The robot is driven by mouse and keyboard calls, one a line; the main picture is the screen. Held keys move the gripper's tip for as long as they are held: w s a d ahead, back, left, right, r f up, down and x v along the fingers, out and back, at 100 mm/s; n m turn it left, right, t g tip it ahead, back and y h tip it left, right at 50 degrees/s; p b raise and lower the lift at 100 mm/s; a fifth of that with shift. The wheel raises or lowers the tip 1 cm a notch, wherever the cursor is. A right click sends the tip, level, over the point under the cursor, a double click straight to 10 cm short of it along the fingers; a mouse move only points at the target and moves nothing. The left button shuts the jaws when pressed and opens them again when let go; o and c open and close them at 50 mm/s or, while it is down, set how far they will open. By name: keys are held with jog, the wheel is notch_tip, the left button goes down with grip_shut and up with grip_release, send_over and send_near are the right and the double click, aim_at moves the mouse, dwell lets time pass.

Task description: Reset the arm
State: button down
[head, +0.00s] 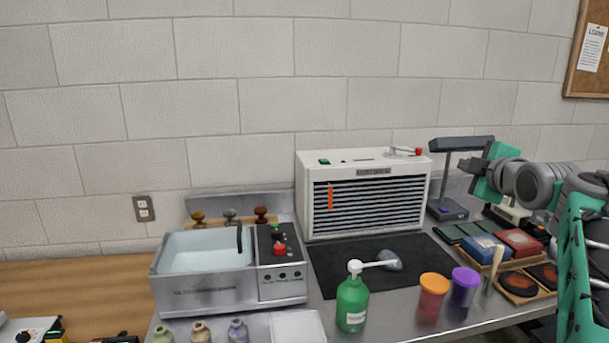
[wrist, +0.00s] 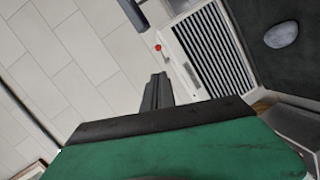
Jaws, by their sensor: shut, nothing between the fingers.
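My arm comes in from the right edge of the head view, with grey links and green panels. My gripper (head: 468,164) is raised over the right part of the bench and points left, in front of the dark lamp-like stand in the picture. In the wrist view the fingers (wrist: 156,90) are together with nothing between them. The green and black housing of my gripper fills the lower part of that view.
A white louvred machine (head: 366,168) stands behind a black mat (head: 335,268) bearing a grey stone (head: 389,261). A dark stand (head: 447,208) is near my gripper.

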jog(key=s+a+f+m+g+p, duration=0.2)
jog(key=s+a+f+m+g, duration=0.15)
jog(key=s+a+f, duration=0.35)
jog(key=s+a+f+m+g+p, duration=0.25)
jog(key=s+a+f+m, duration=0.25)
jog(key=a+f, duration=0.5)
jog(key=s+a+f+m+g, duration=0.2)
jog(key=s+f, duration=0.4)
jog(key=s, duration=0.3)
jog(key=s+a+f+m+g+p, duration=0.1)
jog(key=s+a+f+m+g, duration=0.1)
jog(key=s+f, duration=0.4)
jog(key=s+m+g, duration=0.1)
jog(key=s+g, duration=0.1)
jog(key=s, duration=0.1)
jog(key=shift+a+f+m, duration=0.25)
jog(key=shift+f+m, duration=0.05)
jog(key=shift+m, duration=0.05)
